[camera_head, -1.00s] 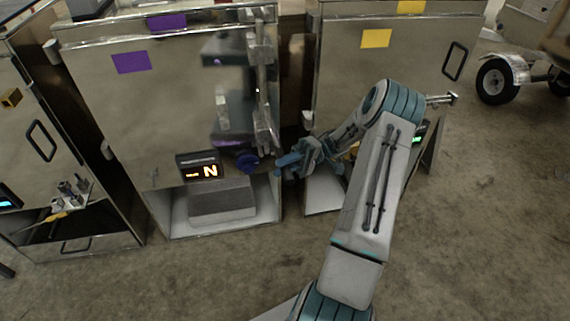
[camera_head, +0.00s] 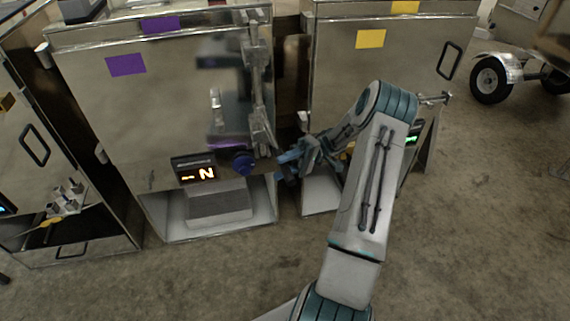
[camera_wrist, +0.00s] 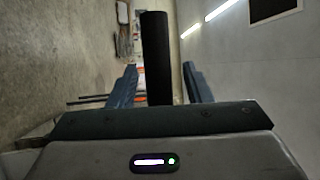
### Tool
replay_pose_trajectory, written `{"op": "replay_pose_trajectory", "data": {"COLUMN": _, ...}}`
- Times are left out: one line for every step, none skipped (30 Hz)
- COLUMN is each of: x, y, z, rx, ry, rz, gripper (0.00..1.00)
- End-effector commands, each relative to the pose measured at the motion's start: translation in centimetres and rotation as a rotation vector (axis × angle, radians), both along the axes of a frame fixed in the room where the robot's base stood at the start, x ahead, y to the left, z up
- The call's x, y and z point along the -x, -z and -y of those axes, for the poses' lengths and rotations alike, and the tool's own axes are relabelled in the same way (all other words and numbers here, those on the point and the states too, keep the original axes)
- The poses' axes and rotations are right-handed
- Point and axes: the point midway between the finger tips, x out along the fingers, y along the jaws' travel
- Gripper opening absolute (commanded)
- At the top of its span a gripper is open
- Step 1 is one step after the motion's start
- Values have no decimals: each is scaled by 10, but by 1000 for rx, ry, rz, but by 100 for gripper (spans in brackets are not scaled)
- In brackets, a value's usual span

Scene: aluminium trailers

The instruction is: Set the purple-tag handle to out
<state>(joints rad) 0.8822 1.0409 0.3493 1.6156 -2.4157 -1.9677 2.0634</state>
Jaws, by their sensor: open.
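The purple-tag cabinet (camera_head: 100,110) stands left of centre in the head view, with a purple tag (camera_head: 126,65) on its front. Low on it is a display (camera_head: 195,169) with an orange N. A dark blue knob (camera_head: 243,162) sticks out just right of the display. My gripper (camera_head: 285,163) is right of the knob, apart from it in the picture; the depth gap is unclear. In the wrist view the fingers (camera_wrist: 159,85) are open, and a black bar (camera_wrist: 156,55) shows between them, apart from both. I cannot tell whether this bar is the handle.
A yellow-tag cabinet (camera_head: 330,90) stands close on the right, behind my arm. Another cabinet (camera_head: 25,120) stands at the left. Metal latch bars (camera_head: 258,95) run down the purple-tag cabinet's right edge. The concrete floor (camera_head: 210,280) in front is clear.

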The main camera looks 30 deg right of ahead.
Motion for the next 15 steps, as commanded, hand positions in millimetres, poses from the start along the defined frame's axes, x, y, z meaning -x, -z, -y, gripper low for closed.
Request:
{"op": "replay_pose_trajectory", "data": {"x": 0, "y": 1, "z": 1, "rx": 0, "ry": 0, "rz": 0, "gripper": 45}}
{"op": "replay_pose_trajectory", "data": {"x": -1, "y": 1, "z": 3, "rx": 0, "ry": 1, "rz": 0, "gripper": 45}}
{"op": "replay_pose_trajectory", "data": {"x": -1, "y": 1, "z": 6, "rx": 0, "ry": 1, "rz": 0, "gripper": 45}}
{"op": "replay_pose_trajectory", "data": {"x": -2, "y": 2, "z": 8, "rx": 0, "ry": 2, "rz": 0, "gripper": 45}}
{"op": "replay_pose_trajectory", "data": {"x": -2, "y": 2, "z": 11, "rx": -1, "ry": 2, "rz": -1, "gripper": 45}}
{"op": "replay_pose_trajectory", "data": {"x": -4, "y": 4, "z": 17, "rx": -1, "ry": 3, "rz": 0, "gripper": 45}}
{"op": "replay_pose_trajectory", "data": {"x": -5, "y": 4, "z": 21, "rx": -1, "ry": 4, "rz": 0, "gripper": 45}}
{"op": "replay_pose_trajectory", "data": {"x": -6, "y": 5, "z": 26, "rx": 0, "ry": 5, "rz": 1, "gripper": 45}}
{"op": "replay_pose_trajectory", "data": {"x": -7, "y": 6, "z": 32, "rx": -3, "ry": 5, "rz": 1, "gripper": 45}}
{"op": "replay_pose_trajectory", "data": {"x": -8, "y": 6, "z": 36, "rx": -5, "ry": 3, "rz": 1, "gripper": 45}}
{"op": "replay_pose_trajectory", "data": {"x": -9, "y": 7, "z": 40, "rx": -6, "ry": 4, "rz": 1, "gripper": 45}}
{"op": "replay_pose_trajectory", "data": {"x": -10, "y": 8, "z": 45, "rx": -5, "ry": 3, "rz": 2, "gripper": 45}}
{"op": "replay_pose_trajectory", "data": {"x": -11, "y": 9, "z": 50, "rx": -5, "ry": 5, "rz": 2, "gripper": 45}}
{"op": "replay_pose_trajectory", "data": {"x": -12, "y": 9, "z": 54, "rx": -4, "ry": 7, "rz": 3, "gripper": 45}}
{"op": "replay_pose_trajectory", "data": {"x": -14, "y": 11, "z": 58, "rx": -5, "ry": 5, "rz": 3, "gripper": 45}}
